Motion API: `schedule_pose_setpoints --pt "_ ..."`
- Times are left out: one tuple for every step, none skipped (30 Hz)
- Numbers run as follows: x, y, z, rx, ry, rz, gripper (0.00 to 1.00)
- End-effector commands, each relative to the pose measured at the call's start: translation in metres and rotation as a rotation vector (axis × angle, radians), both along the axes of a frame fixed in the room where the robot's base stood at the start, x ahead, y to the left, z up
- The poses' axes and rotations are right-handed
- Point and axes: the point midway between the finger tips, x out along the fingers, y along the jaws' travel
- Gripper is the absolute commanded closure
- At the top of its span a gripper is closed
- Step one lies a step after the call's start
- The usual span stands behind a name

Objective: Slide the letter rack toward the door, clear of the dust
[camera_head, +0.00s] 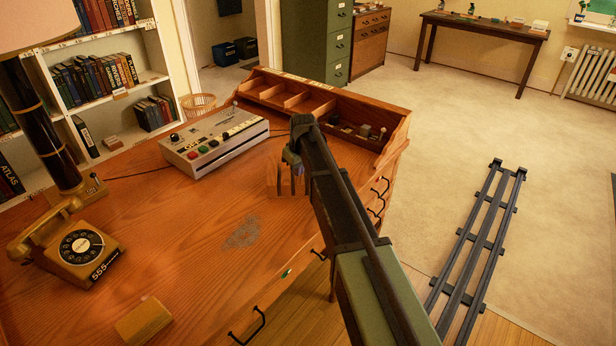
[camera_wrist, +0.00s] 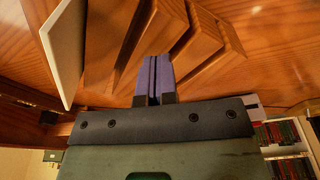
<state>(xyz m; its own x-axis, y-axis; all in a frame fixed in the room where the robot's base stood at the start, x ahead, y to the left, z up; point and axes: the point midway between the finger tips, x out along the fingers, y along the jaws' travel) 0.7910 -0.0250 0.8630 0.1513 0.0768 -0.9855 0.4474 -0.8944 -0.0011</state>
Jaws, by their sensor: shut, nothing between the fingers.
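The letter rack (camera_head: 272,182) is a small wooden rack with upright slats on the desk, partly hidden by my arm. In the wrist view its slanted wooden slats (camera_wrist: 198,42) fan out just past my fingers. A grey dust patch (camera_head: 241,232) lies on the desk on the near-left side of the rack, apart from it. The doorway (camera_head: 228,45) is at the back, beyond the desk. My gripper (camera_head: 291,165) is low at the rack; its purple fingers (camera_wrist: 155,75) are closed together with nothing between them. I cannot tell whether they touch the rack.
A control box (camera_head: 213,138) with coloured buttons stands behind and left of the rack. The desk's raised compartments (camera_head: 290,97) run along the back. A yellow telephone (camera_head: 72,247), a lamp (camera_head: 45,125) and a yellow block (camera_head: 143,320) are on the left and front.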

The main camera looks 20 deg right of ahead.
Motion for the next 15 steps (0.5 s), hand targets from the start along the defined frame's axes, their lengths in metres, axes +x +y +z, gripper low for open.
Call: schedule_pose_setpoints --pt "0.014 0.005 0.000 0.000 0.000 0.002 1.00" --pt "0.019 0.008 0.000 0.000 0.000 0.002 1.00" --pt "0.026 0.011 0.000 0.000 0.000 0.001 1.00" --pt "0.030 0.014 0.000 0.000 0.000 0.001 1.00" --pt "0.034 0.016 0.000 0.000 0.000 0.001 1.00" --pt "0.032 0.016 -0.012 0.000 0.000 0.000 1.00" --pt "0.031 0.015 -0.016 0.000 0.000 -0.001 1.00" --pt "0.031 0.015 -0.018 -0.001 0.000 -0.001 1.00" --pt "0.030 0.015 -0.018 -0.001 0.000 -0.001 1.00" --pt "0.030 0.015 -0.018 -0.001 0.000 -0.001 1.00" --pt "0.030 0.015 -0.018 0.000 0.001 0.000 1.00" --pt "0.029 0.015 -0.018 -0.001 0.002 -0.001 1.00" --pt "0.029 0.015 -0.017 0.000 0.003 -0.001 1.00" --pt "0.029 0.015 -0.017 -0.001 0.004 -0.001 1.00" --pt "0.028 0.015 -0.017 -0.001 0.005 -0.001 1.00"
